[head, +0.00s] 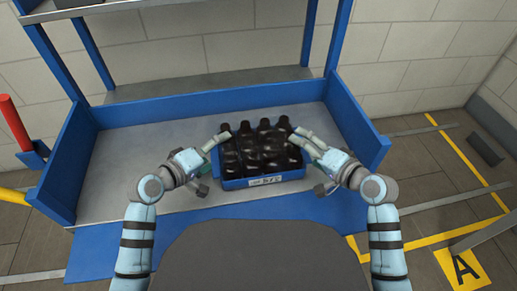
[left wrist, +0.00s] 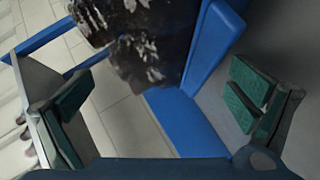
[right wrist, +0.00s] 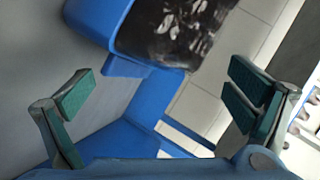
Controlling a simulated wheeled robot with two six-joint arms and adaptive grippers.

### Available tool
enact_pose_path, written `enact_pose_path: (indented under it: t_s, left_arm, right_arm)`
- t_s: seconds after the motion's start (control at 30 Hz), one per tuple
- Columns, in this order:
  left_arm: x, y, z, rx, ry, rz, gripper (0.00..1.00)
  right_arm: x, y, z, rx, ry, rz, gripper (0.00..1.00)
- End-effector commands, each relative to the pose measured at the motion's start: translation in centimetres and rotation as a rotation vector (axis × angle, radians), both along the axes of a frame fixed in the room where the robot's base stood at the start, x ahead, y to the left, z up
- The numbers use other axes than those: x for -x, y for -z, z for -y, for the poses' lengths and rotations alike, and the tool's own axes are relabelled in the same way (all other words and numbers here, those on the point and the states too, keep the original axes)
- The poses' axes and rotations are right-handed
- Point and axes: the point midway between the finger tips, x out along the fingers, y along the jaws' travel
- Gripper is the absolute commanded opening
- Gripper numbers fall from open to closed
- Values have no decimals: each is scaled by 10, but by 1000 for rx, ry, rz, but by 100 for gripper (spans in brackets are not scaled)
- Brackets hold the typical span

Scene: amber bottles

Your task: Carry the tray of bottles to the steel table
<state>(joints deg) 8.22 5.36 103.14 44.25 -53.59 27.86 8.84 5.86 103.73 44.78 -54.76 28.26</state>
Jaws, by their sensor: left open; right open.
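The blue tray (head: 235,184) stands on the grey deck of a blue-framed bench, with a white label on its front. It is filled with dark bottles (head: 262,148) in rows. My left gripper (head: 213,164) is open at the tray's left end, and my right gripper (head: 309,161) is open at its right end. The left wrist view shows the tray's blue wall (left wrist: 212,45) beyond the spread fingers. The right wrist view shows the tray wall (right wrist: 97,20) beyond the right fingers. Neither gripper is closed on the tray. I cannot make out a separate steel table.
The bench has blue side walls (head: 70,165), a blue back board (head: 200,102) and uprights. Its grey deck (head: 130,160) is clear left of the tray. A red post (head: 15,122) stands at the left. Yellow floor lines (head: 470,165) run at the right.

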Motion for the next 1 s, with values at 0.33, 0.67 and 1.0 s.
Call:
enact_pose_path:
  t_s: [0.33, 0.67, 1.0]
  left_arm:
    - [0, 0, 0, 0, -1, 1, 74]
    - [0, 0, 0, 2, 0, -1, 22]
    - [0, -5, 1, 6, 3, 1, 12]
  right_arm:
    - [0, 0, 0, -1, 0, -1, 73]
    - [0, -1, 0, -3, 0, 1, 20]
    - [0, -6, -1, -7, -1, 4, 13]
